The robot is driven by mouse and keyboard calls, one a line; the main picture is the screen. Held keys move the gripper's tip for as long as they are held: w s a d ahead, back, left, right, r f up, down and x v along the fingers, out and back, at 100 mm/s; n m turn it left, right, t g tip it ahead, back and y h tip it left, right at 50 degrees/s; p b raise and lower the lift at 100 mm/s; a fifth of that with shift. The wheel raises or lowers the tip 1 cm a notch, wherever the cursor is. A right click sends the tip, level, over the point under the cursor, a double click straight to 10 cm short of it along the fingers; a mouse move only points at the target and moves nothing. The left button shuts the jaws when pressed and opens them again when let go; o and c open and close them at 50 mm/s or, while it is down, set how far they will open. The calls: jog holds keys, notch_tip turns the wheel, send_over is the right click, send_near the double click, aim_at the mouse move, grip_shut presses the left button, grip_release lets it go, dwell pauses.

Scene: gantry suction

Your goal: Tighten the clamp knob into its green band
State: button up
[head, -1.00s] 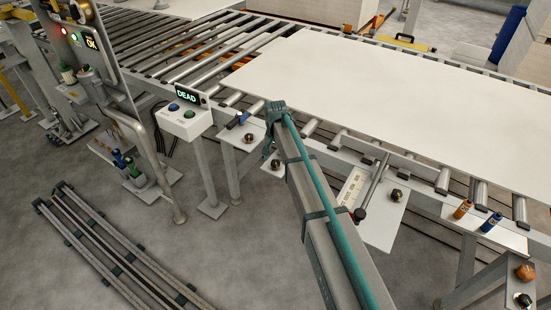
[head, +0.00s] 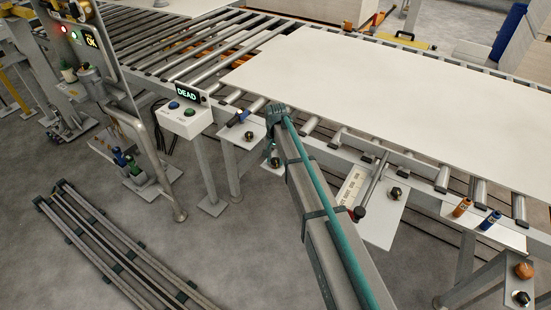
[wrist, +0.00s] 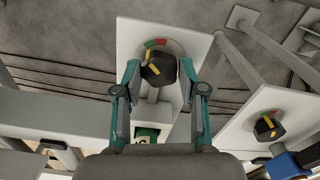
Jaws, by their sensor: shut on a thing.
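The clamp knob (wrist: 158,68) is dark with a yellow pointer line. It sits on a round dial (wrist: 175,46) with a red and a green band at its far edge.
A second dark knob (wrist: 268,127) with its own dial is on the plate at right in the wrist view, beside a blue handle (wrist: 292,163). In the head view a control box with a DEAD display (head: 187,92) stands left. A white panel (head: 390,95) covers the rollers.

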aim_at(276, 160)
jog(key=shift+m+b, duration=0.35)
jog(key=shift+m, duration=0.65)
jog(key=o, duration=1.1)
jog(key=shift+o, duration=0.2)
notch_tip(276, 160, up, 12)
